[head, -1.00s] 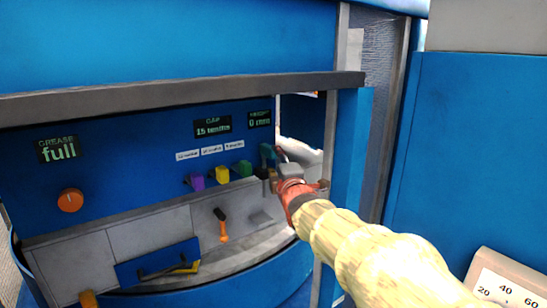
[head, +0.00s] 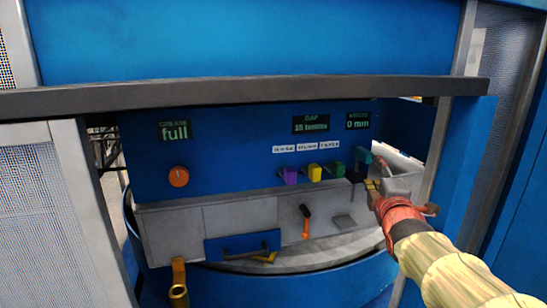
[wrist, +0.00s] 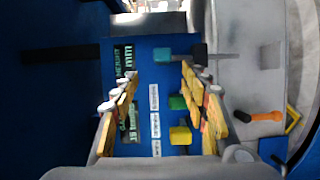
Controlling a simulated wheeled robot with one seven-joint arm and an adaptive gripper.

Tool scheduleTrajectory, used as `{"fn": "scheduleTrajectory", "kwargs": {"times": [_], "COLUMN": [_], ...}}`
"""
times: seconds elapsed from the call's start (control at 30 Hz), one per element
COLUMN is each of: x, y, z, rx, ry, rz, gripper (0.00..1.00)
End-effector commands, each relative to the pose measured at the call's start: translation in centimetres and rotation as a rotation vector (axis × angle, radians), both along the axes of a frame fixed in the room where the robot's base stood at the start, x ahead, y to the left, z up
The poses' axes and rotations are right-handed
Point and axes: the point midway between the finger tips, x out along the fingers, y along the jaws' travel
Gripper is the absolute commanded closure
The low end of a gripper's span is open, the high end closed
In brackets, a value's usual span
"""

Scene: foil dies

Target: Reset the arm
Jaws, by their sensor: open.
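My arm reaches in from the lower right of the head view, and my gripper (head: 373,187) is at the right end of the blue control panel (head: 230,165). In the wrist view the two yellow-padded fingers of my gripper (wrist: 160,82) stand wide apart with nothing held between them. A teal knob (head: 364,155) is close by the gripper in the head view; in the wrist view the teal knob (wrist: 161,55) lies beyond the fingertips. Green (head: 336,168), yellow (head: 314,172) and purple (head: 290,176) knobs sit in a row to its left.
An orange dial (head: 179,177) is at the panel's left. An orange lever with a black end (head: 305,222) and a dark-handled blue drawer (head: 242,247) are below. A grey bar (head: 240,95) crosses above the opening, and a blue post (head: 463,165) stands right of the gripper.

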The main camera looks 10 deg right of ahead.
Motion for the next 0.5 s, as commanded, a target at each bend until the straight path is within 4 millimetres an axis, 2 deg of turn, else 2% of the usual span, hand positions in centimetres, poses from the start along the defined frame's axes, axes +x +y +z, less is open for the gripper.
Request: {"fn": "scheduleTrajectory", "kwargs": {"times": [0.07, 0.17, 0.27, 0.33, 0.43, 0.5], "x": [0.0, -0.1, -1.1, -2.8, -6.3, -9.1], "y": [0.0, -0.2, -0.3, -0.1, 1.5, 3.5], "z": [-0.1, -1.7, -6.5, -10.3, -15.3, -18.4], "rx": [0.031, 0.159, 0.393, 0.585, 0.848, 1.014], "ry": [-0.007, 0.009, 0.081, 0.139, 0.216, 0.265], "rz": [0.000, -0.012, -0.061, -0.125, -0.238, -0.322], "gripper": [0.55, 0.55, 0.55, 0.55, 0.55, 0.55]}}
